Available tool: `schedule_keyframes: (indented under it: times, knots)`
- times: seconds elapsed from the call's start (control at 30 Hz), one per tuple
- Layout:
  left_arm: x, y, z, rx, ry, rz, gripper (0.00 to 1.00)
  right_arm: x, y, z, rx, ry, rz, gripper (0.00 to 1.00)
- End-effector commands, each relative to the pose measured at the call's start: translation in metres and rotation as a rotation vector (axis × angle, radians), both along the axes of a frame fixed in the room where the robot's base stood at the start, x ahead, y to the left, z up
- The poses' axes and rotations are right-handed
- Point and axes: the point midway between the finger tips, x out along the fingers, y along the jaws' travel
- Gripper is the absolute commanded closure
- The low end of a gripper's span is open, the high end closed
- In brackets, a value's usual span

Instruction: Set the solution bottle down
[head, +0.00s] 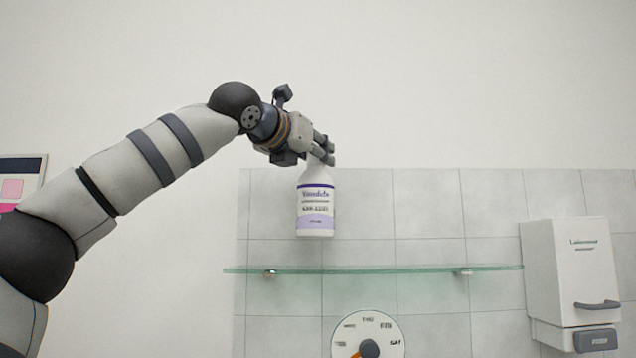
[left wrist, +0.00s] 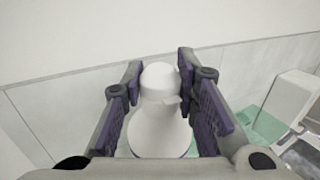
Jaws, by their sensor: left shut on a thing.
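The solution bottle (head: 316,205) is white with a purple-banded label and hangs upright in the head view. My left gripper (head: 326,152) is shut on its top, at the cap and neck. The bottle's base appears above the glass shelf (head: 400,270), with a gap between them in the picture. In the left wrist view the bottle's white cap and shoulder (left wrist: 158,115) sit between the two purple-padded fingers (left wrist: 158,88). Part of the greenish shelf (left wrist: 265,127) shows beyond the fingers. My right gripper is not in view.
A white wall-mounted dispenser (head: 572,270) is at the right end of the shelf. A round dial (head: 368,335) is below the shelf. A pink-marked panel (head: 20,180) is at far left. The visible shelf top is bare, with grey tiles behind.

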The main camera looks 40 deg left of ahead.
Motion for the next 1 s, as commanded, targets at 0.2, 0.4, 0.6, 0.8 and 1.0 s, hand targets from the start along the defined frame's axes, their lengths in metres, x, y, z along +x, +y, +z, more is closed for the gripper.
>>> schedule_keyframes:
  times: [0.2,0.4,0.6,0.8,1.0]
  knots:
    - [0.011,0.006,-0.014,0.0,-0.003,-0.001,1.0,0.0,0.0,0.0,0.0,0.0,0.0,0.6]
    - [0.014,0.007,-0.039,0.0,-0.004,-0.003,1.0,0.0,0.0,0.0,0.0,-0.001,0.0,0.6]
    - [0.014,0.007,-0.049,-0.001,-0.005,-0.002,1.0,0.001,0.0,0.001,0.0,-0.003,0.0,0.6]
    - [0.014,0.007,-0.05,0.0,-0.005,-0.002,1.0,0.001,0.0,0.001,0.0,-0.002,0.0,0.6]
    - [0.015,0.007,-0.053,-0.001,-0.002,-0.001,0.53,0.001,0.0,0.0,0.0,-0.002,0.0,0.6]
